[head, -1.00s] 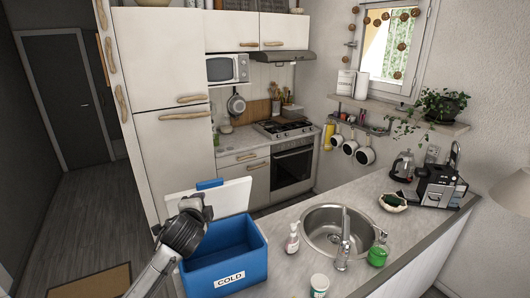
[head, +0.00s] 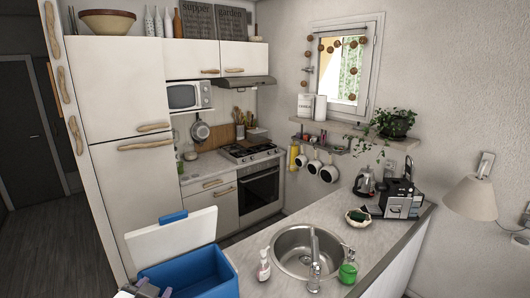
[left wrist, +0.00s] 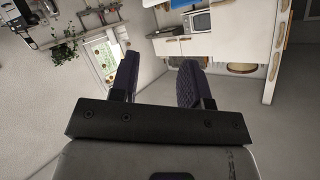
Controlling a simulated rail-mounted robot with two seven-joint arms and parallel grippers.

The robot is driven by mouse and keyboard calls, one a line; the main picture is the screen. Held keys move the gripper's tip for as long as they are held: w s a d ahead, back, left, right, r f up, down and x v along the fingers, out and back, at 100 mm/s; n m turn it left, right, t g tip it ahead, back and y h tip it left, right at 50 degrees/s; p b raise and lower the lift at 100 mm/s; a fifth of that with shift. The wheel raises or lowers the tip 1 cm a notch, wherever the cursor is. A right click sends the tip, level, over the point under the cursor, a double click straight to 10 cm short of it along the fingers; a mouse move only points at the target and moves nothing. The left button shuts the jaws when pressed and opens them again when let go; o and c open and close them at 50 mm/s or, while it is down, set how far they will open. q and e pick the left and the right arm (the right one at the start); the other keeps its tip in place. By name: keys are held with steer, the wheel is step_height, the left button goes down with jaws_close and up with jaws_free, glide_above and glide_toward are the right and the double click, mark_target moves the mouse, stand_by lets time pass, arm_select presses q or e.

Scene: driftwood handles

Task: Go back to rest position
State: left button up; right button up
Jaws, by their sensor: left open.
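My left gripper (left wrist: 158,85) shows in the left wrist view, with its two dark fingers apart and nothing between them. In that view the kitchen appears turned over, with the window and the wall cabinets beyond the fingers. In the head view only a small part of my left arm shows at the bottom edge, left of the blue cooler box (head: 190,278). The cooler's white lid (head: 172,238) stands open. My right gripper is in neither view.
A counter (head: 240,256) with a sink (head: 303,252), a soap pump bottle (head: 263,265) and a green bottle (head: 348,271) lies right of the cooler. A coffee machine (head: 402,199) stands at its far end. A fridge (head: 125,160) stands behind the cooler.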

arm_select(q)
steer(key=s+f+n+g+p, duration=0.1)
steer(key=s+f+g, duration=0.4)
steer(key=s+f, duration=0.8)
steer(key=s+f+n+g+h+p, duration=0.1)
steer(key=s+f+g+p, duration=0.2)
steer(key=s+f, duration=1.1)
steer(key=s+g, duration=0.2)
steer(key=s, duration=0.5)
steer(key=shift+d+p, duration=0.3)
steer(key=shift+d, duration=0.05)
